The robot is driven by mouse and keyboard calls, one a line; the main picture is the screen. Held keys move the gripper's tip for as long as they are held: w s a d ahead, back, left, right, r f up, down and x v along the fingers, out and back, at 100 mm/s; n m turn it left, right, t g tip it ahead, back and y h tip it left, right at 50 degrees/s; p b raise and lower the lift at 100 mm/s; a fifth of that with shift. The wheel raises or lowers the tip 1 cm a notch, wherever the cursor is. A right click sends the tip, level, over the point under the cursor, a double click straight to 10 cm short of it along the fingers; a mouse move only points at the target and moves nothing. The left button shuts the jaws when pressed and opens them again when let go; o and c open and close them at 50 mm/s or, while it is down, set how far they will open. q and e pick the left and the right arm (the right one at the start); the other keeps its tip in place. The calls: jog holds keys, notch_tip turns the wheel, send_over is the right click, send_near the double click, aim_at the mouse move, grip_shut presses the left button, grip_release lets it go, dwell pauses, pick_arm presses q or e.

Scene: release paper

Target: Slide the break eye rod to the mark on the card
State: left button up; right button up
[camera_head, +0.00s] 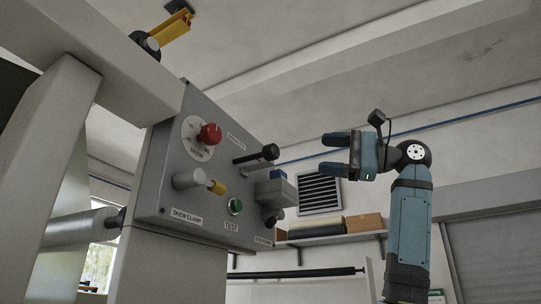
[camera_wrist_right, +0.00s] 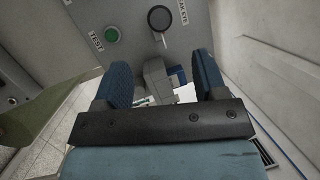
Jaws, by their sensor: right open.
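A grey block with a blue part (camera_head: 276,188), which seems to be the break eye, stands out from the right side of the grey control panel (camera_head: 215,125). The block also shows between my fingers in the right wrist view (camera_wrist_right: 158,80). A black knob (camera_wrist_right: 160,18) sits beside a partly cut-off label ending in "EYE". The rod itself and the mark on the card are not clear to me. My right gripper (camera_head: 328,153) is open and empty, right of the panel and above the block, apart from it in the head view. My left gripper is not in view.
The panel carries a red knob (camera_head: 209,134), a black-handled lever (camera_head: 258,156), a grey cylinder with a yellow tip (camera_head: 190,180) and a green TEST button (camera_head: 235,206). A shelf with boxes (camera_head: 362,222) is on the back wall. The space around my right arm looks clear.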

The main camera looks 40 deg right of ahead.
aim_at(278, 153)
jog(key=w+a+m+p, duration=0.1)
jog(key=w+a, duration=0.1)
jog(key=w, duration=0.1)
jog(key=w+a+r+m+p, duration=0.1)
jog(key=w+a+m, duration=0.1)
jog(key=w, duration=0.1)
jog(key=w+a+r+m+y+p, duration=0.1)
jog(key=w+a+p, duration=0.1)
jog(key=w+a, duration=0.1)
jog(key=shift+w+m, duration=0.2)
jog(key=shift+m, duration=0.1)
jog(key=shift+w+a, duration=0.45)
jog(key=shift+w, duration=0.2)
